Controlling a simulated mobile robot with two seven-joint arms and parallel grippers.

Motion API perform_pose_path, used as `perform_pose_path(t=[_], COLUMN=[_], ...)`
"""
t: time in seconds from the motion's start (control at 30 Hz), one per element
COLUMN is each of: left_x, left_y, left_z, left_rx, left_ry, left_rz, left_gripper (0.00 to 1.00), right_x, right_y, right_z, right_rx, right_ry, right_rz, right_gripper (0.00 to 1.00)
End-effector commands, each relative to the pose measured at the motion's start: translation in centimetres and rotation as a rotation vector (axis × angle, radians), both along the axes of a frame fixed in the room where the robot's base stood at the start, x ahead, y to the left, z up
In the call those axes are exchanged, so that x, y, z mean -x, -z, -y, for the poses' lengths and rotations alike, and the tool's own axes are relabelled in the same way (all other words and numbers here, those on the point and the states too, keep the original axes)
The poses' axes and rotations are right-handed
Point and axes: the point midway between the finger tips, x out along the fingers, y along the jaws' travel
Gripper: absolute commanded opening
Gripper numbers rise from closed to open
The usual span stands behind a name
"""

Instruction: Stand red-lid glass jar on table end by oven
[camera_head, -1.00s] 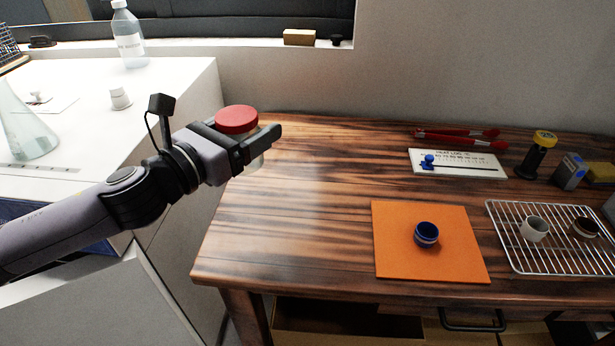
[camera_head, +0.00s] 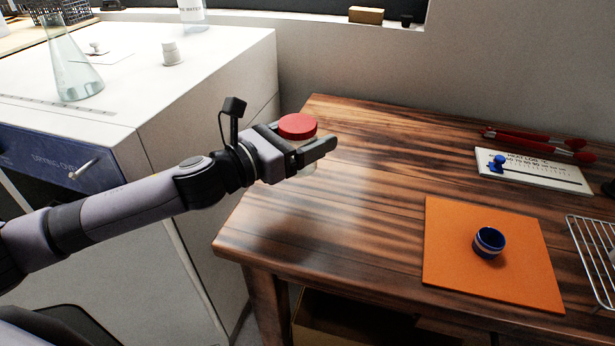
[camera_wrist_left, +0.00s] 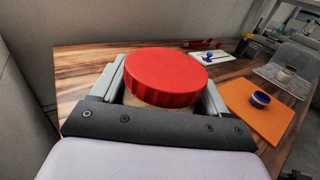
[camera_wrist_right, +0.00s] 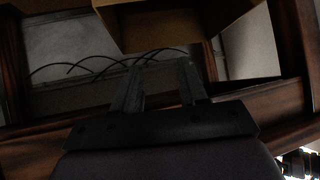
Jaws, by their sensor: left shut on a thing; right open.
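The red-lid glass jar (camera_head: 298,126) is upright in my left gripper (camera_head: 312,148), at the table end beside the oven. My left gripper is shut on it, and the fingers hide most of the glass. In the left wrist view the red lid (camera_wrist_left: 166,77) sits between the two fingers. I cannot tell whether the jar's base touches the wooden table (camera_head: 370,145). The white drying oven (camera_head: 190,100) stands left of the table. My right gripper (camera_wrist_right: 165,85) is open and empty, low in front of the table's underside, in a dark view.
An orange mat (camera_head: 460,270) with a blue cup (camera_head: 488,242) lies right of the jar. A white card (camera_head: 530,170), red-handled tools (camera_head: 540,140) and a wire rack (camera_head: 590,240) are farther right. A flask (camera_head: 70,65) stands on the oven. The table's left end is otherwise clear.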

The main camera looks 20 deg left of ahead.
Motion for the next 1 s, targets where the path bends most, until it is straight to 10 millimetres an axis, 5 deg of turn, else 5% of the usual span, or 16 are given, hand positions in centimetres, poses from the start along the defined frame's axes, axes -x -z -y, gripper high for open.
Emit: perform_pose_path(t=[0.47, 0.67, 0.93, 0.97, 1.0], left_x=[0.0, 0.0, 0.0, 0.0, 0.0], left_y=[6.3, 6.7, 7.1, 7.0, 7.0], left_z=[0.0, 0.0, 0.0, 0.0, 0.0], left_rx=[0.002, 0.0, 0.0, 0.0, 0.0], left_ry=[0.0, 0.001, 0.001, 0.0, 0.0], left_rz=[-0.001, 0.004, 0.003, 0.003, 0.003], left_gripper=[0.42, 0.42, 0.42, 0.85, 0.98], right_x=[-0.3, -1.4, -1.3, -1.3, -1.3], right_y=[1.8, 0.1, 0.4, 0.3, 0.4], right_z=[-0.5, -1.4, -1.4, -1.4, -1.4], right_rx=[0.003, -0.01, -0.009, -0.008, -0.007], right_ry=[-0.015, -0.032, -0.033, -0.033, -0.033], right_rz=[0.015, 0.057, 0.055, 0.054, 0.053], right_gripper=[0.43, 0.43, 0.43, 0.43, 0.43])
